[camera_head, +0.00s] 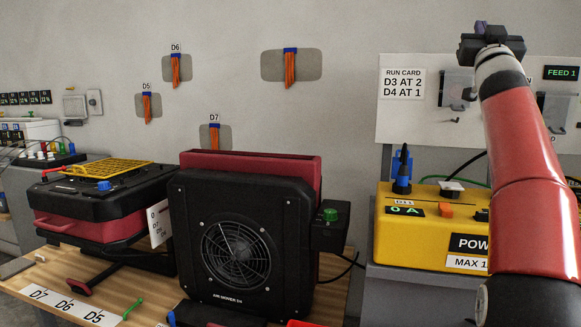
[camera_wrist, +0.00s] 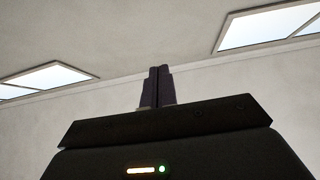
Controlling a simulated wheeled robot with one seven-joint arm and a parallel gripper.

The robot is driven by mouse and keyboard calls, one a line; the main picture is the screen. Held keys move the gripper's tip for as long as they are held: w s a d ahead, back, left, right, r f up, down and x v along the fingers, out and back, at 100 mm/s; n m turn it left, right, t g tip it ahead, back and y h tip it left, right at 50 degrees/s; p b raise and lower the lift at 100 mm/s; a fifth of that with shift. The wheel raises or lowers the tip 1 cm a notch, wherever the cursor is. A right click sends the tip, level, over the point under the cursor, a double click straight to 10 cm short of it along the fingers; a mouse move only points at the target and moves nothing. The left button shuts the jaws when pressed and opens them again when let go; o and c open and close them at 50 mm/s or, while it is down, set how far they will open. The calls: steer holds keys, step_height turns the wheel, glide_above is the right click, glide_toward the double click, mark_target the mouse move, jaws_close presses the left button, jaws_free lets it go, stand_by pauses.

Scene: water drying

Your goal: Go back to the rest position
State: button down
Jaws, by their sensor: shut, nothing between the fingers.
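My gripper (camera_head: 484,30) is at the top right of the head view, at the end of my raised red arm, high in front of the wall board. In the wrist view my gripper (camera_wrist: 157,86) points up toward the ceiling, its two dark fingers pressed together with nothing between them. It touches nothing that I can see. My arm hides part of the board and of the yellow power box.
A black fan unit (camera_head: 180,215) and a black-and-red machine (camera_head: 60,205) stand on the wooden table (camera_head: 45,272). A yellow power box (camera_head: 400,243) is at right, below the white board (camera_head: 415,125). Orange-strapped tags hang on the wall. The air around my gripper looks clear.

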steer(key=s+a+f+g+y, duration=0.1)
steer(key=s+a+f+g, duration=0.3)
steer(key=f, duration=0.5)
steer(key=s+a+f+g+y, duration=0.1)
steer(key=s+a+f+g, duration=0.2)
steer(key=a+f, duration=0.35)
steer(key=s+a+f+g+y, duration=0.2)
steer(key=s+a+f+g, duration=0.15)
steer(key=f, duration=0.65)
steer(key=s+a+f+n+g+y, duration=0.1)
steer(key=s+a+f+g, duration=0.2)
steer(key=s+f, duration=0.5)
steer(key=s+a+f+n+g+y, duration=0.1)
steer(key=s+a+f, duration=0.3)
steer(key=s+f, duration=0.5)
steer(key=s+a+f+n+g+y, duration=0.2)
steer(key=s+a+f+g, duration=0.2)
steer(key=s+f, duration=0.4)
step_height(320, 180, down, 6)
steer(key=shift+s+f+g, duration=0.1)
steer(key=shift+s+g, duration=0.25)
